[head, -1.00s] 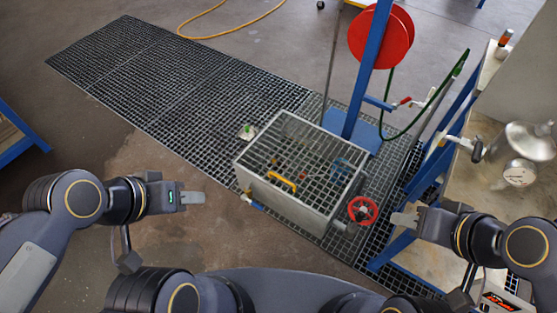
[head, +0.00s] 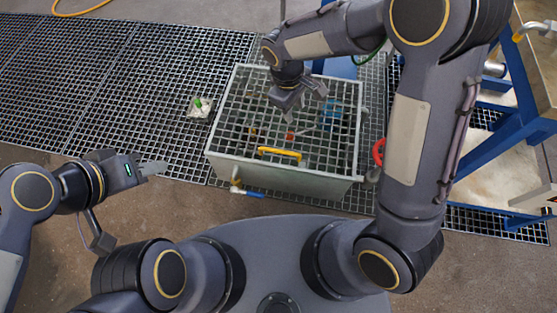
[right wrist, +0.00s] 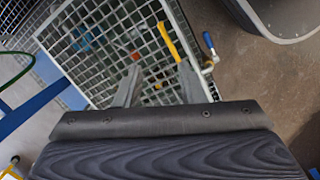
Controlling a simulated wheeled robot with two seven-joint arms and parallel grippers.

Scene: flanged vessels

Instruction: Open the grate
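The grate (head: 240,125) is a metal grid lying flat over the top of a grey metal box (head: 270,174). A yellow handle (head: 280,154) sits at its near edge. My right gripper (head: 303,100) is above the far part of the grate, beyond the handle. In the right wrist view its two fingers (right wrist: 160,88) are apart with nothing between them, and the yellow handle (right wrist: 168,42) shows past the fingertips. Whether the fingers touch the grate is unclear. My left gripper (head: 152,168) is left of the box, clear of it; its finger gap cannot be made out.
A red handwheel (head: 379,152) is at the box's right side, partly behind my right arm. A blue-handled valve (head: 247,193) sticks out at the front. A small green-topped item (head: 199,105) is left of the box. Blue framework (head: 500,150) stands at right.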

